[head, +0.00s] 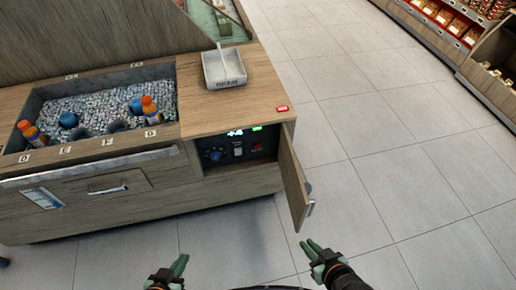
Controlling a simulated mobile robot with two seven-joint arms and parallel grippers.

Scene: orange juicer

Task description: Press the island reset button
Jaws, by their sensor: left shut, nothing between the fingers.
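The wooden island has an open cabinet with a dark control panel (225,150) inside. The panel has a lit display, a blue knob (215,155), a pale switch (238,151) and a small red button (258,146) at its right. A small red tag or button (282,109) sits on the countertop's front right corner; its label is too small to read. My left gripper (180,265) is shut and empty, low in front of the island. My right gripper (308,245) is over the floor just below the open door, touching neither red item; its finger gap is unclear.
The cabinet door (292,178) stands open to the right of the panel. An ice bin (95,103) holds orange-capped bottles, and a white tray (223,70) sits on the counter. The floor (400,150) at the right is clear, with shelves (465,35) beyond.

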